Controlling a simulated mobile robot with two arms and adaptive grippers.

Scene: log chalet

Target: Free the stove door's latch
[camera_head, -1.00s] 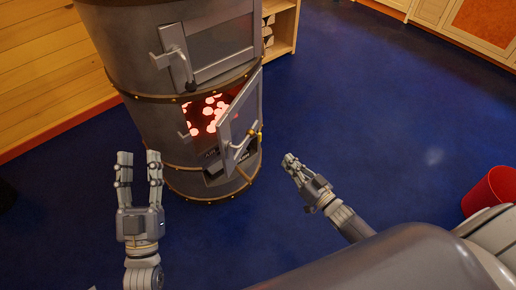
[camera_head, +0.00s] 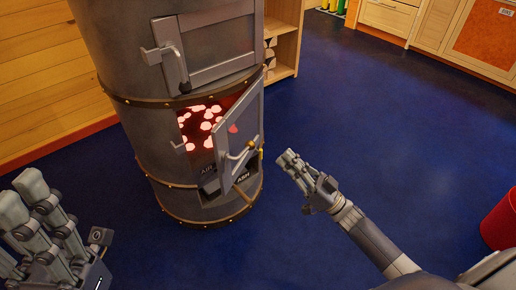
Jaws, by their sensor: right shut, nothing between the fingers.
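The stove (camera_head: 190,105) is a dark metal cylinder at the upper left. Its lower door (camera_head: 240,130) stands ajar, hinged at the right, and glowing coals (camera_head: 203,122) show behind it. A handle latch (camera_head: 238,157) with a brass-coloured end sits on this door, and nothing touches it. The closed upper door (camera_head: 212,45) has its own bent handle (camera_head: 168,58). My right gripper (camera_head: 287,159) is shut and empty, over the floor just right of the lower door, apart from it. My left gripper (camera_head: 22,205) is at the lower left, fingers spread, holding nothing visible, away from the stove.
A wooden wall (camera_head: 45,75) stands left of the stove and a wooden shelf (camera_head: 284,45) stands behind it. A red bin (camera_head: 501,222) is at the right edge. Cabinets (camera_head: 440,30) line the back right. The blue floor (camera_head: 390,125) between is clear.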

